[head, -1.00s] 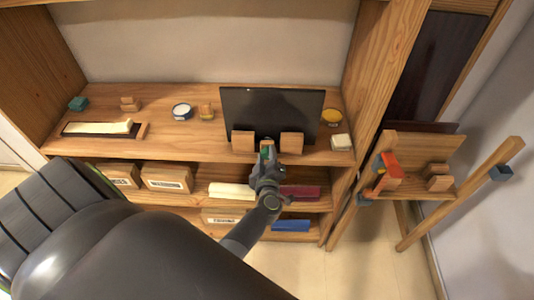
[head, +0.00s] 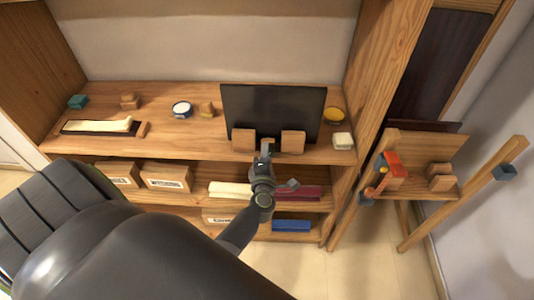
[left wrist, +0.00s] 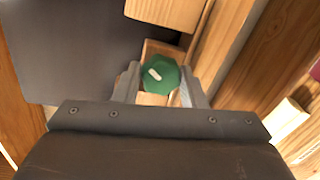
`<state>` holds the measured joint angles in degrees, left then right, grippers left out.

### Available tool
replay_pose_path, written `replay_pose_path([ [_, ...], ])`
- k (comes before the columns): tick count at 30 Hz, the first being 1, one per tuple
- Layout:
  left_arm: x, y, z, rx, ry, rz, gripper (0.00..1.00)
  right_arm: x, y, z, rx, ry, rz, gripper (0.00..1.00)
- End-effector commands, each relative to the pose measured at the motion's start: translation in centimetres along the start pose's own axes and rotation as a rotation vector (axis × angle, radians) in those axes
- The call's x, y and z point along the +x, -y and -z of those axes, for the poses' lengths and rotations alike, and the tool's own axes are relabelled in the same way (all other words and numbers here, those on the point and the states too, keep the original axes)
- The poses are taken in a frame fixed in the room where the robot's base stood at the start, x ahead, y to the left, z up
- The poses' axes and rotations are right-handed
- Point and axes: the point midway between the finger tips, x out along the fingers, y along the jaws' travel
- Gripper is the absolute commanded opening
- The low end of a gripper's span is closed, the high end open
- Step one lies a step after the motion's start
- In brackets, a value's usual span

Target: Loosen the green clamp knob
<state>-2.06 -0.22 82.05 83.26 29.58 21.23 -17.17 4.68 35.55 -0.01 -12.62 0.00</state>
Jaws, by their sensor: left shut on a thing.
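The green clamp knob (left wrist: 160,76), with a short white mark on its face, sits between the fingers of my left gripper (left wrist: 160,88) in the left wrist view. The fingers are shut on its two sides. In the head view my left gripper (head: 266,150) is at the shelf's front edge, below the dark panel; it hides the knob there. A wooden part shows behind the knob in the left wrist view. My right gripper is in neither view.
The dark panel (head: 272,110) stands behind two wooden blocks (head: 243,140) on the wooden shelf (head: 185,145). A wooden stand (head: 430,190) is at the far right.

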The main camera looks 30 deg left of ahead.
Motion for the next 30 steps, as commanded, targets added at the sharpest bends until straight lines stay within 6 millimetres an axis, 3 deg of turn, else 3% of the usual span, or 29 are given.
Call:
replay_pose_path([
  [15, -0.1, 0.6, 0.1, -0.437, 0.043, 0.002, 0.15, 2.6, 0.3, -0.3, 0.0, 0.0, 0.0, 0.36],
  [30, -0.1, 0.5, 0.1, -0.608, 0.059, 0.001, 0.15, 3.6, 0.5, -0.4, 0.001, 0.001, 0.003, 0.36],
])
